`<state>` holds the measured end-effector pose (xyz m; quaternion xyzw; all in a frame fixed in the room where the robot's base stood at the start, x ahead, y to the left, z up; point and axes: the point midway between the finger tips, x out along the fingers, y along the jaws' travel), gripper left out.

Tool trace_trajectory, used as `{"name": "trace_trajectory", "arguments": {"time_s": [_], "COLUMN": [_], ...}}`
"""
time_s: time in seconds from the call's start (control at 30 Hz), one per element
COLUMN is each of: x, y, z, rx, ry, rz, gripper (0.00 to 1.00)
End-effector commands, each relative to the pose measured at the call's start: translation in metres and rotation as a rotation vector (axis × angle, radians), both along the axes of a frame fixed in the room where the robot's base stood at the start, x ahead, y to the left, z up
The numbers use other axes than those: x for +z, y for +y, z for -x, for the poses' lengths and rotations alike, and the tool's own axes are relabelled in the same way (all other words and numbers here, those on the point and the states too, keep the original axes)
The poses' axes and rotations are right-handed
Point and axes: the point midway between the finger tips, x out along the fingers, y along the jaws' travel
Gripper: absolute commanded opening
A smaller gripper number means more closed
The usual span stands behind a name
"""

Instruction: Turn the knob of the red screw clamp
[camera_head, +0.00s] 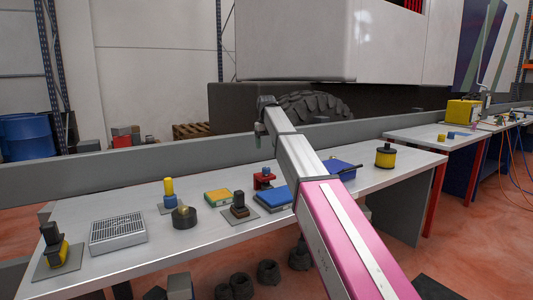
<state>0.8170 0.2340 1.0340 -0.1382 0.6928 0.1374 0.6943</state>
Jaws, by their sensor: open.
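The red screw clamp (263,179) is a small red block with a dark top. It stands on the light workbench (345,190), right of the bench's middle and behind a blue box. Its knob is too small to make out clearly. My arm reaches up from the lower right, and my gripper (259,134) hangs at its far end, above and behind the clamp in the picture. The gripper is open, apart from the clamp, and holds nothing that I can see.
Near the clamp are a blue box (273,200), a yellow-topped box (218,196), a dark block on a plate (239,207) and a blue case (341,166). A grey grille box (118,232) is at left. A grey rail (110,168) and a truck (300,40) stand behind.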

Motion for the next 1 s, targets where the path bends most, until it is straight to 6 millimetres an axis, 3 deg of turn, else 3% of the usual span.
{"name": "trace_trajectory", "arguments": {"time_s": [0.43, 0.57, 0.77, 1.0], "x": [0.006, 0.004, 0.001, -0.004], "y": [0.000, -0.001, -0.003, -0.006], "z": [0.000, 0.002, 0.008, 0.014], "rx": [0.005, 0.079, 0.396, 0.891], "ry": [0.000, -0.009, -0.048, -0.115], "rz": [0.000, -0.004, -0.010, 0.006], "gripper": [0.69, 0.69, 0.69, 0.69]}}
